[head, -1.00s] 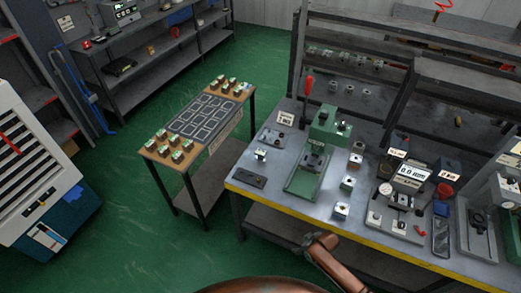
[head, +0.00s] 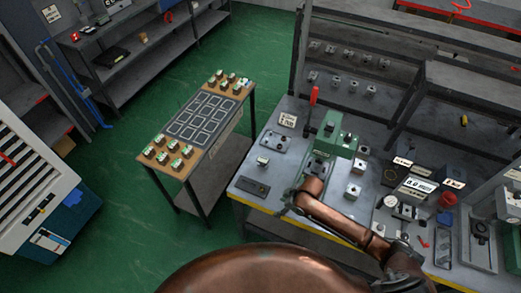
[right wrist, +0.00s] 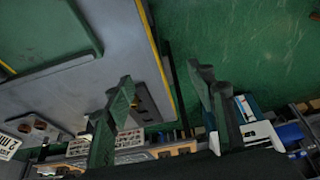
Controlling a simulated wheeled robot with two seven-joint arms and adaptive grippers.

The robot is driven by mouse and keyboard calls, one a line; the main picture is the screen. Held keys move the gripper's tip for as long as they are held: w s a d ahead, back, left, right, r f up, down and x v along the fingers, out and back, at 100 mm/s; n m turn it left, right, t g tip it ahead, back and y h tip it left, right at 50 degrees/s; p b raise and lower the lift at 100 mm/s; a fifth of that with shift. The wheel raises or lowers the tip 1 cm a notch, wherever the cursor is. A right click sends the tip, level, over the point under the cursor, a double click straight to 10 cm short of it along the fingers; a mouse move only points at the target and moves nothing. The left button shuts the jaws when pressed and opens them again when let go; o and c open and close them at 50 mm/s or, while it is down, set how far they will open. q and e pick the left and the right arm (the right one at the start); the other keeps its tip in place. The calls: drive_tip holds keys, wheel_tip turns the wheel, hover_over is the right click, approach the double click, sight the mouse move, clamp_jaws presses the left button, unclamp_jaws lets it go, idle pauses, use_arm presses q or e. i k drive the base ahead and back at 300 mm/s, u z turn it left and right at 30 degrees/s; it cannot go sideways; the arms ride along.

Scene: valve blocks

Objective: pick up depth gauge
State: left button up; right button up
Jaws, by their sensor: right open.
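A dark flat piece (head: 254,187), which may be the depth gauge, lies near the left front corner of the grey workbench (head: 244,169); it is too small to be sure. My right gripper (head: 288,198) is over the bench's front edge, a little right of this piece, open and empty. In the right wrist view, its two green-grey fingers (right wrist: 163,82) stand wide apart. A dark flat piece (right wrist: 146,100) shows there at the bench edge, partly hidden behind the left finger. My left gripper is not in view.
A green press (head: 329,139) with a red handle stands behind my right gripper. A digital display reading in mm (head: 417,187) and a red knob stand to the right. A side table (head: 190,150) with small blocks is at left, with green floor between.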

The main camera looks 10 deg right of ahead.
sight(263, 162)
drive_tip(key=i, duration=0.9)
